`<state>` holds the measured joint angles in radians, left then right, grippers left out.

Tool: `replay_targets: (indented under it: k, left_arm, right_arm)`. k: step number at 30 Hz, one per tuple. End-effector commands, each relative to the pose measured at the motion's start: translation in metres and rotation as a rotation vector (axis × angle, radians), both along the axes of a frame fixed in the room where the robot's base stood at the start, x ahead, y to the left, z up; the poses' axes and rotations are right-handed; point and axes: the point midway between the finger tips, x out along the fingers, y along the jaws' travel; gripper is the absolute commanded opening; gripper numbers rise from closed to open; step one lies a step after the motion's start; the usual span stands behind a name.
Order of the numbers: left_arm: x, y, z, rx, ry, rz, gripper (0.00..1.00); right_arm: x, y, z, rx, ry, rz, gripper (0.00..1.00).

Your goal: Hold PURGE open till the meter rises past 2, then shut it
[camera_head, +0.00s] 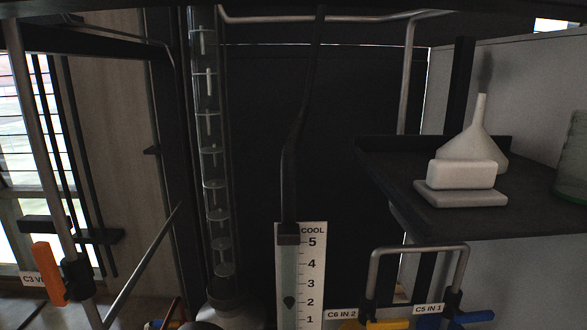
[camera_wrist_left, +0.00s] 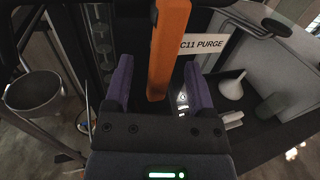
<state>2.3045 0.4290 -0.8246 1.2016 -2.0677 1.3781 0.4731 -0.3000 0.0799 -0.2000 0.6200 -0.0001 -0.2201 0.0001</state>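The orange PURGE handle (camera_wrist_left: 168,50), beside a white C11 PURGE label (camera_wrist_left: 202,43), hangs down between the two purple fingers of my left gripper (camera_wrist_left: 159,68). The fingers stand wide apart, with a clear gap on the left side of the handle; I cannot tell how far the handle is turned. The COOL meter (camera_head: 314,270) is a clear tube with a scale from 1 to 5. My right gripper is not in view.
An orange handle (camera_head: 48,272) with a partly hidden C3 label is at the left. A yellow handle (camera_head: 388,324) and a blue handle (camera_head: 473,317) are at the lower right, by labels C6 IN 2 and C5 IN 1. A dark shelf (camera_head: 400,185) holds a white funnel (camera_head: 477,140).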

Motion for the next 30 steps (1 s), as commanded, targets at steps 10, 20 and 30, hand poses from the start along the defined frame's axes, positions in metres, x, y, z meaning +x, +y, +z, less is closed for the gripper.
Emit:
replay_targets:
  k: [10,20,30]
  left_arm:
    - [-0.017,0.004,-0.002,0.003,-0.002,0.001,0.73]
    - [-0.065,0.013,-0.002,0.002,0.000,0.001,0.73]
    - [-0.071,0.014,-0.001,0.004,0.002,0.002,0.73]
  right_arm:
    - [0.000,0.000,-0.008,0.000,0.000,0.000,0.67]
    - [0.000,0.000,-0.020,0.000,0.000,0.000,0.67]
    - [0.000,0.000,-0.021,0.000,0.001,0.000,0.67]
